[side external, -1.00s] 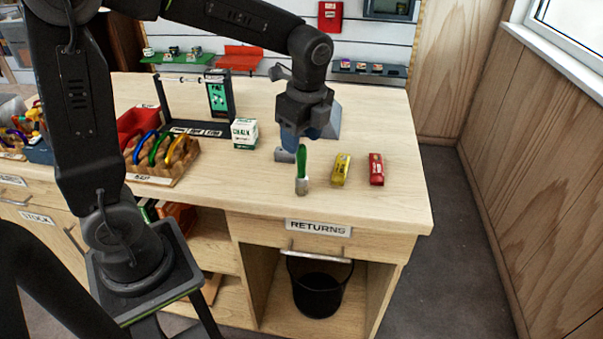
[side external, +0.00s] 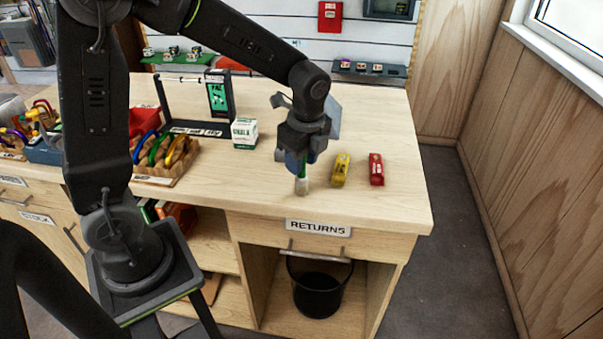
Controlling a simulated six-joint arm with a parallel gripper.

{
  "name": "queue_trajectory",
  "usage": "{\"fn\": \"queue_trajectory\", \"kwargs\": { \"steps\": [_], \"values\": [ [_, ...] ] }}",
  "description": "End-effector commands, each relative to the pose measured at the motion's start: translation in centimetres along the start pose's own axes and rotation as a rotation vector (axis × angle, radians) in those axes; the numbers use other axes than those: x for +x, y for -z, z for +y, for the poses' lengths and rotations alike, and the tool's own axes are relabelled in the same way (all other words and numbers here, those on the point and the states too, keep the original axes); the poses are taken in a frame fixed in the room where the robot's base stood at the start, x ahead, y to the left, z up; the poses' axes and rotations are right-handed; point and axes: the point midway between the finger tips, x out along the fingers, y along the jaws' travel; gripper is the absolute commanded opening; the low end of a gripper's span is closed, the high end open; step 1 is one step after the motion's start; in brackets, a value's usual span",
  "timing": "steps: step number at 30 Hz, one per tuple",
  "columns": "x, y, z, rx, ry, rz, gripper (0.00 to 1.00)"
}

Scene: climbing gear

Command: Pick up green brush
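The green brush (side external: 302,185) is near the front of the wooden counter, left of the yellow item. Its pale bristle end shows below my gripper, and most of its green handle is hidden behind the gripper. My gripper (side external: 299,168) points down and is right over the brush's handle. Whether the fingers are apart or closed on the handle cannot be made out.
A yellow item (side external: 340,170) and a red item (side external: 376,169) lie just right of the brush. A chalk box (side external: 244,132) and a wooden rack (side external: 165,160) with coloured carabiners stand to the left. The counter's right end (side external: 400,190) is clear.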

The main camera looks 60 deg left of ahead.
Motion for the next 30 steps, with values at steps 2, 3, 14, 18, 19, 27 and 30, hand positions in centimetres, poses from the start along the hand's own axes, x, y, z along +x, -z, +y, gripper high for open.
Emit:
{"fn": "queue_trajectory", "kwargs": {
  "steps": [2, 3, 14, 18, 19, 27, 30],
  "values": [
    [0.0, 0.0, 0.0, 0.000, 0.000, 0.000, 0.30],
    [0.0, 0.0, 0.0, 0.000, 0.000, 0.000, 0.26],
    [0.0, 0.0, 0.0, 0.000, 0.000, 0.000, 0.00],
    [-0.1, 0.0, 0.0, 0.000, 0.001, 0.000, 0.00],
    [-0.1, 0.0, 0.0, 0.000, 0.001, 0.000, 0.00],
    [-2.4, -0.3, -0.1, 0.000, 0.005, 0.001, 0.00],
    [-4.3, -0.5, -0.1, -0.001, 0.006, 0.001, 0.00]
  ]
}}
